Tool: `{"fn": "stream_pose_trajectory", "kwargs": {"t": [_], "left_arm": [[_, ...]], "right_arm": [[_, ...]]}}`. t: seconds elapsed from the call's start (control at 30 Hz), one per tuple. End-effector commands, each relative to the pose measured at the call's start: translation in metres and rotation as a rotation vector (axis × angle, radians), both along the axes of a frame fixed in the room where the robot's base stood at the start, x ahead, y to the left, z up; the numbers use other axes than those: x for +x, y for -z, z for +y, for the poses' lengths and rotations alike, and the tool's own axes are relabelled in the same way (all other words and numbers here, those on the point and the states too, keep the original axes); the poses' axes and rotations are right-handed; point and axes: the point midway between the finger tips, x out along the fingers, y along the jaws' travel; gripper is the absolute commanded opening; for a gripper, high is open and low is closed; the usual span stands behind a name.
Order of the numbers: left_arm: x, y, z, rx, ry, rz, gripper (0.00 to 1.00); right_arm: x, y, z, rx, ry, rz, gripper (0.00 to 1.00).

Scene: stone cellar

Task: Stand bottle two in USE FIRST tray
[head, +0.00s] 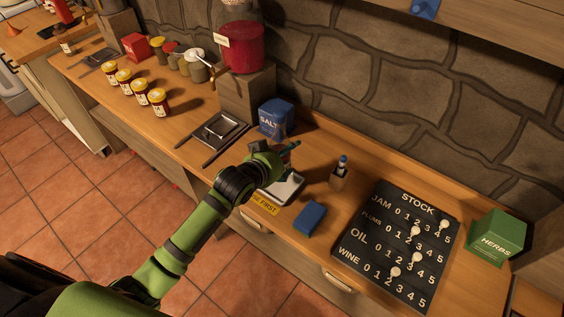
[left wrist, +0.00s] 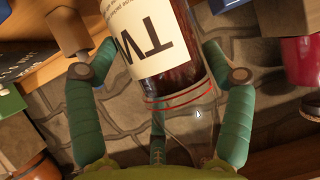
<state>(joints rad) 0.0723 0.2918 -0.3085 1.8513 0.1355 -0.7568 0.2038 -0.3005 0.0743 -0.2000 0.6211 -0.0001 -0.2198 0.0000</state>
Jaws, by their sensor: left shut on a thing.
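Bottle two (left wrist: 178,62) is a dark bottle with a cream label reading "TW", the rest cut off, and a red-ringed clear neck. In the head view my left gripper (head: 288,150) is over the counter, just above the back of the USE FIRST tray (head: 287,190). The bottle is mostly hidden there, and I cannot tell its tilt. The tray has a pale floor and a yellow label (head: 264,204) in front. My right gripper is not in view.
A blue salt box (head: 275,118) stands behind the gripper. A black stock board (head: 398,245) and green herbs box (head: 497,238) are farther right. Several yellow-lidded jars (head: 141,92) stand left.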

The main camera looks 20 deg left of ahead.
Motion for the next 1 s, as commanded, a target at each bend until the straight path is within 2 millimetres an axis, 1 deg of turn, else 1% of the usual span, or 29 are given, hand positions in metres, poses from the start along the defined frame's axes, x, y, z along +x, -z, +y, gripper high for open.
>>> {"fn": "stream_pose_trajectory", "kwargs": {"t": [0.03, 0.1, 0.3, 0.4, 0.6, 0.63, 0.67, 0.7, 1.0], "left_arm": [[0.001, -0.001, 0.002, -0.002, 0.001, -0.006, 0.24], [0.001, 0.003, 0.003, -0.003, 0.000, -0.006, 0.24], [0.000, 0.031, 0.004, -0.001, 0.000, -0.002, 0.24], [0.001, 0.039, 0.003, -0.002, 0.001, -0.005, 0.24], [0.001, 0.040, 0.003, -0.001, 0.001, -0.007, 0.24], [-0.001, 0.043, 0.003, -0.001, 0.001, -0.001, 0.85], [-0.001, 0.043, 0.003, -0.001, 0.001, -0.001, 0.97], [-0.001, 0.043, 0.003, 0.000, 0.001, 0.000, 1.00], [-0.001, 0.042, 0.003, 0.000, 0.001, 0.000, 1.00]], "right_arm": [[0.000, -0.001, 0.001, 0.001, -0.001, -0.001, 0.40], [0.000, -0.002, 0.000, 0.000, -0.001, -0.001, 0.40], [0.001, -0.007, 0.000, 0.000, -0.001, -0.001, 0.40], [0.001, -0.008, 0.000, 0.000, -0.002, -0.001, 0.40], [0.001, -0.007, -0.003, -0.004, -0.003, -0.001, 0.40], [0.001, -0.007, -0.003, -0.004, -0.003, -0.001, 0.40], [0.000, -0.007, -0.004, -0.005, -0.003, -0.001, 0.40], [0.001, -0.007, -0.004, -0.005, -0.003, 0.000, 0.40], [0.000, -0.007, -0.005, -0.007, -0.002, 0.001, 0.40]]}}
